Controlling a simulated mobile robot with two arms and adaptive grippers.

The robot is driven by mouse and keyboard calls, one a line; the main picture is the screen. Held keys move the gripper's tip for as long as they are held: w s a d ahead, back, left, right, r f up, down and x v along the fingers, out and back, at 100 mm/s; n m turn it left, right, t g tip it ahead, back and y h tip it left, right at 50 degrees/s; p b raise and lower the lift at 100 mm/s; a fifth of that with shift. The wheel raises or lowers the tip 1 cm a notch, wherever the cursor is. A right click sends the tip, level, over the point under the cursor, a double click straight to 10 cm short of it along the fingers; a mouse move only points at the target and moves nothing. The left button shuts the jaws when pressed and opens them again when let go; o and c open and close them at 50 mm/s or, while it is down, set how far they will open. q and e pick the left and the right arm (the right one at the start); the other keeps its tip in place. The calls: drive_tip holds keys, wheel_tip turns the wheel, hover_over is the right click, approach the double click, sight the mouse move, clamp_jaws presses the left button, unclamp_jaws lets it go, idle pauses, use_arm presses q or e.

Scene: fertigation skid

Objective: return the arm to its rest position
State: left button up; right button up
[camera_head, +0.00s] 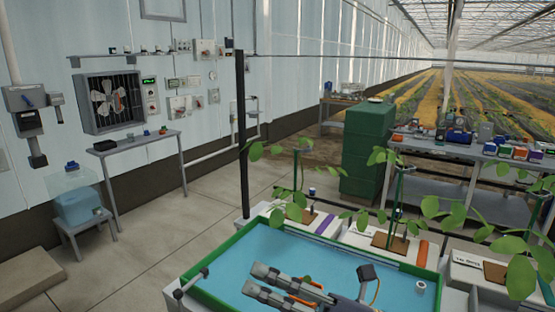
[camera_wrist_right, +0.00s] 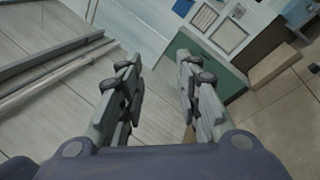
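My right gripper (camera_head: 254,281) reaches in from the lower edge of the head view, over the blue tray (camera_head: 222,262) with the green rim. Its two grey fingers point left and stand apart with nothing between them. The right wrist view shows the same open, empty fingers (camera_wrist_right: 159,65) with floor and wall beyond. My right forearm is mostly cut off by the lower picture edge. My left gripper does not show in either view.
A small white cylinder (camera_head: 420,288) stands at the tray's right. Leafy seedlings (camera_head: 395,215) in white blocks line the tray's far side. A thin dark post (camera_head: 242,130) rises behind the tray's left corner.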

drive_tip(key=w+d+f+m+t+h, duration=0.1)
drive_tip(key=w+d+m+t+h, duration=0.45)
drive_tip(key=m, duration=0.55)
drive_tip(key=w+d+m+t+h, duration=0.2)
drive_tip(key=d+m+t+h, duration=0.4)
drive_tip(key=m+t, duration=0.35)
drive_tip(key=s+d+f+m+g+h, duration=0.25)
drive_tip(key=d+f+m+h, duration=0.25)
drive_tip(key=f+m, duration=0.3)
drive_tip(key=s+d+f+m+g+h, duration=0.1)
drive_tip(key=d+f+m+g+h, duration=0.4)
drive_tip(key=f, duration=0.5)
drive_tip(key=s+f+m+g+y, duration=0.2)
drive_tip(key=s+f+m+g, duration=0.3)
drive_tip(key=s+f+g, duration=0.95)
drive_tip(key=s+f+t, duration=0.1)
drive_tip(key=s+f, duration=0.3)
drive_tip(key=f, duration=1.1)
drive_tip(key=s+f+t, duration=0.2)
drive_tip(key=s+f, duration=0.3)
drive_tip(key=f, duration=0.9)
drive_tip(key=s+d+f, duration=0.1)
drive_tip(key=s+f, duration=0.7)
drive_tip(key=s+d+f+g, duration=0.1)
drive_tip(key=s+d+f, duration=0.1)
drive_tip(key=s+f, duration=0.6)
drive_tip(key=shift+s+d+f+n+g+h, duration=0.2)
drive_tip(key=shift+s+d+n+g+h, duration=0.1)
drive_tip(key=shift+s+n+h, duration=0.1)
